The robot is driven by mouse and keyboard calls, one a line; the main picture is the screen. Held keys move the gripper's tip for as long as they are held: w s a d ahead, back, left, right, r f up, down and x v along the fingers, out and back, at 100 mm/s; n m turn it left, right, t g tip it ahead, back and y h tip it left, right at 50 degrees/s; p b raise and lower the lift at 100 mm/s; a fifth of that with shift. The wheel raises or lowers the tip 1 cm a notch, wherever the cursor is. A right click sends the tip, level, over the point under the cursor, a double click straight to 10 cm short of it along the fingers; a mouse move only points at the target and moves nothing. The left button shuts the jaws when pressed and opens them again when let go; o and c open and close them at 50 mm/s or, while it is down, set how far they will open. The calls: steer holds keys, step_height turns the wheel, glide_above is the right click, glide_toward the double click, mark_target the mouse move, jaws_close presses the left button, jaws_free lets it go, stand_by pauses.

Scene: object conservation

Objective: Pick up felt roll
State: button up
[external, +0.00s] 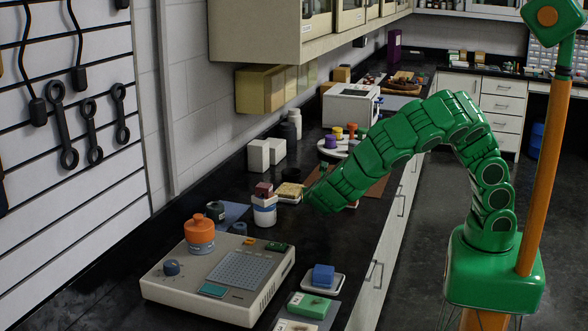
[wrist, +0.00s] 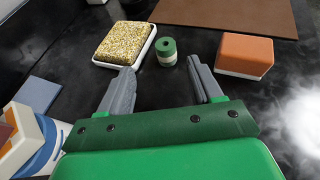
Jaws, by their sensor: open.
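The felt roll appears to be the small green roll with a pale band (wrist: 167,52), standing on the dark counter in the wrist view. My gripper (wrist: 161,68) is open, its two grey fingers apart and pointing toward the roll. The roll lies just beyond the fingertips, roughly centred between them, with nothing held. In the external view my green arm reaches left over the counter, with my gripper (external: 320,188) low near its middle. I cannot make out the roll there; the arm seems to hide it.
A gold speckled block in a white tray (wrist: 98,62) is left of the roll, an orange-and-white block (wrist: 244,55) right. A brown mat (wrist: 225,12) lies behind. A white jar (external: 264,214) and a grey device with an orange jar (external: 200,234) stand nearer on the counter.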

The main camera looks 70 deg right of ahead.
steer(key=shift+x, duration=1.05)
steer(key=d, duration=0.1)
steer(key=d+f, duration=0.1)
steer(key=d, duration=0.1)
steer(key=shift+w+d+f, duration=0.1)
steer(key=shift+w+d, duration=0.05)
steer(key=shift+w, duration=0.05)
steer(key=shift+x, duration=0.9)
steer(key=shift+c, duration=0.5)
steer(key=c, duration=1)
